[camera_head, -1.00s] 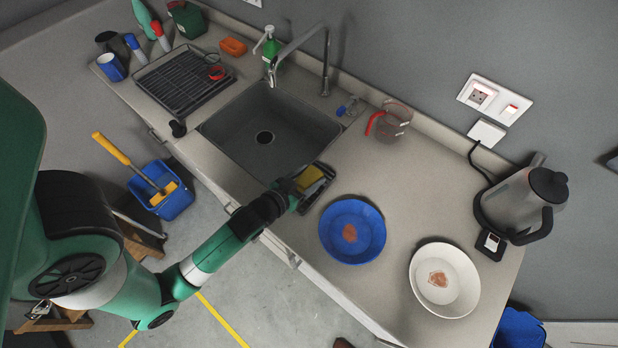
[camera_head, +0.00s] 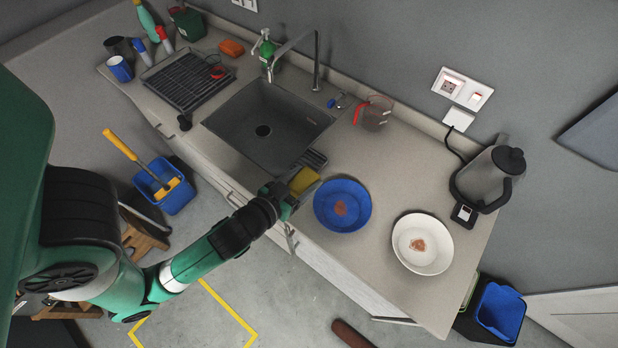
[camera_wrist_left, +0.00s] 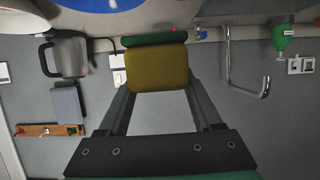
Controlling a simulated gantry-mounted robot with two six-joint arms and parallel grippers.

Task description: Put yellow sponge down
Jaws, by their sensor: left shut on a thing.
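The yellow sponge (camera_head: 304,180) is held in my left gripper (camera_head: 290,188) at the counter's front edge, between the sink and the blue bowl. In the left wrist view the sponge (camera_wrist_left: 157,68) sits between the two fingers, with a green layer along its far side. The fingers are shut on it. My right gripper is not in view.
The sink (camera_head: 268,128) is to the left. The blue bowl (camera_head: 342,205) is close on the right, with a white bowl (camera_head: 422,244) beyond it. A kettle (camera_head: 485,180) stands at the back right. Free counter lies behind the blue bowl.

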